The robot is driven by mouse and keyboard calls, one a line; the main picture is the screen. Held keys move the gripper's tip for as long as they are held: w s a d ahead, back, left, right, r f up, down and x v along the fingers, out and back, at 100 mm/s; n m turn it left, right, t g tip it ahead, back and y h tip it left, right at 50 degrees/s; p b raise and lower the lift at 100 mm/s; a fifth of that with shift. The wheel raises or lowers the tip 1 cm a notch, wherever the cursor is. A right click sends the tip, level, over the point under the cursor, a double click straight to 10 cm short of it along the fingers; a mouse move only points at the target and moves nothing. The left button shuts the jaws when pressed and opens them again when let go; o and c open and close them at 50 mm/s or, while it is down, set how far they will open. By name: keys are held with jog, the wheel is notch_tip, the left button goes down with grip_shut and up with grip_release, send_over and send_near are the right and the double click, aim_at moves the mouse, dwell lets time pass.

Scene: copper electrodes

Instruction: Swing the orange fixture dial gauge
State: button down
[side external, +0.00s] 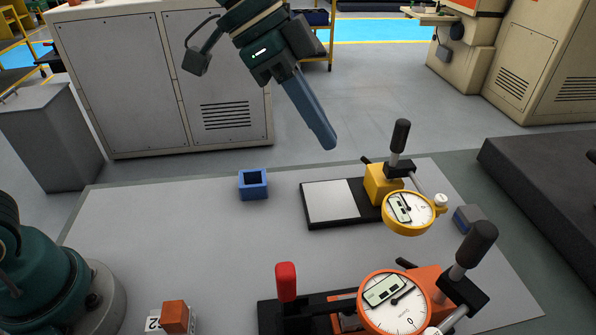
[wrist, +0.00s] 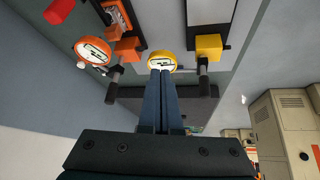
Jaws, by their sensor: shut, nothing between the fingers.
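The orange fixture (side external: 430,285) stands at the front right of the table, with a round white-faced dial gauge (side external: 394,302) in an orange rim. A black-handled lever (side external: 476,244) rises at its right and a red handle (side external: 286,282) at its left. In the wrist view its orange dial (wrist: 91,52) is at the upper left. My gripper (side external: 328,143) is shut and empty, high above the table behind the yellow fixture. In the wrist view my gripper (wrist: 161,73) has its fingers together, overlapping the lower edge of the yellow dial in the picture.
A yellow fixture (side external: 383,184) with its own dial gauge (side external: 408,212) and black lever stands behind the orange one. A blue hollow block (side external: 253,184) sits at the back. An orange cube (side external: 175,317) lies near my base. The table's left middle is clear.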

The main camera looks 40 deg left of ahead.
jog(key=s+r+n+g+h, duration=0.2)
jog(key=s+r+n, duration=0.1)
jog(key=s, duration=0.1)
jog(key=s+x, duration=0.3)
jog(key=x, duration=1.2)
jog(key=shift+f, duration=0.25)
jog(key=shift+s+d+n, duration=0.15)
jog(key=shift+s+n, duration=0.05)
jog(key=shift+n, duration=0.1)
